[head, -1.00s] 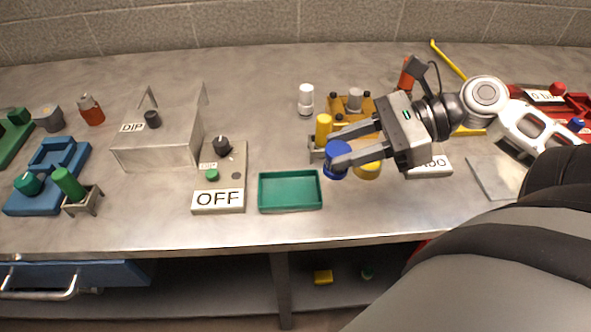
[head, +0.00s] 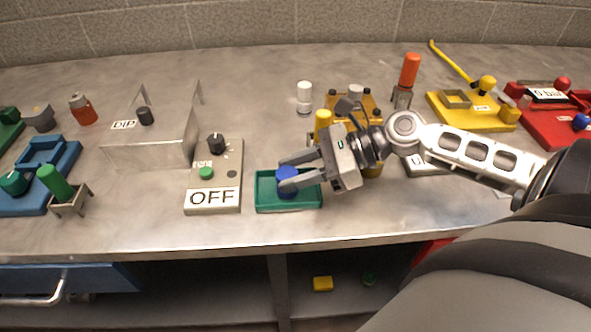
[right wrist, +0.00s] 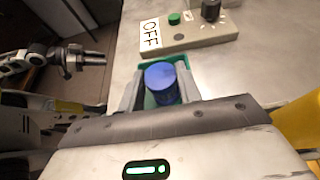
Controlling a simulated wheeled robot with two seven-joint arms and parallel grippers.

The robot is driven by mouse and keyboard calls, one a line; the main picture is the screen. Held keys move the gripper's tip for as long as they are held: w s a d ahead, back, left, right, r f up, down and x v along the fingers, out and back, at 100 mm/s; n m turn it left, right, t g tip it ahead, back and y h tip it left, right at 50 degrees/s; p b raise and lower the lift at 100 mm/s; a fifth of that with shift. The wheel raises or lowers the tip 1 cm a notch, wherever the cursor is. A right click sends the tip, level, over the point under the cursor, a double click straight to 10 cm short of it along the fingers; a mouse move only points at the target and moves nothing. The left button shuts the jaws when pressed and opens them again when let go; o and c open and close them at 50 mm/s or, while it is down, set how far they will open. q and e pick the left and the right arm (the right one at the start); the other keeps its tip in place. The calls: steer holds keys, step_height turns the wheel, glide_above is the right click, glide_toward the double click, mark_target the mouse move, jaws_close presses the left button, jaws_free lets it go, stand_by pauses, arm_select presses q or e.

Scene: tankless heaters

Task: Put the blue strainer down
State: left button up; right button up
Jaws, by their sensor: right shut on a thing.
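The blue strainer (head: 287,181) is a short blue cylinder. My right gripper (head: 284,176) is shut on it, with a finger on each side, over the green tray (head: 270,206) in the head view. In the right wrist view, the blue strainer (right wrist: 161,82) sits between the two fingers of my right gripper (right wrist: 163,88), with the green tray (right wrist: 190,66) behind and below it. Whether the strainer touches the tray floor is hard to tell. My left gripper (right wrist: 88,58) shows off to the left side in the right wrist view; its jaw state is unclear.
A panel marked OFF (head: 228,165) stands just left of the tray. A yellow cylinder (head: 323,124) and a yellow fixture (head: 352,103) are behind my right gripper. The bench's front edge runs close below the tray. Bare bench lies behind the tray.

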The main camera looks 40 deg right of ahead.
steer(key=o, duration=1.1)
steer(key=shift+f, duration=0.1)
arm_select(q)
steer(key=shift+s, duration=0.1)
steer(key=shift+f, duration=0.1)
steer(key=shift+f, duration=0.1)
arm_select(e)
steer(key=shift+s+d+r, duration=0.15)
steer(key=shift+d+r, duration=0.1)
arm_select(q)
steer(key=shift+a+r+p, duration=0.15)
steer(key=shift+r+p, duration=0.35)
steer(key=shift+p, duration=0.35)
arm_select(e)
steer(key=v, duration=1.1)
steer(key=shift+d+r, duration=0.1)
steer(key=shift+d, duration=0.1)
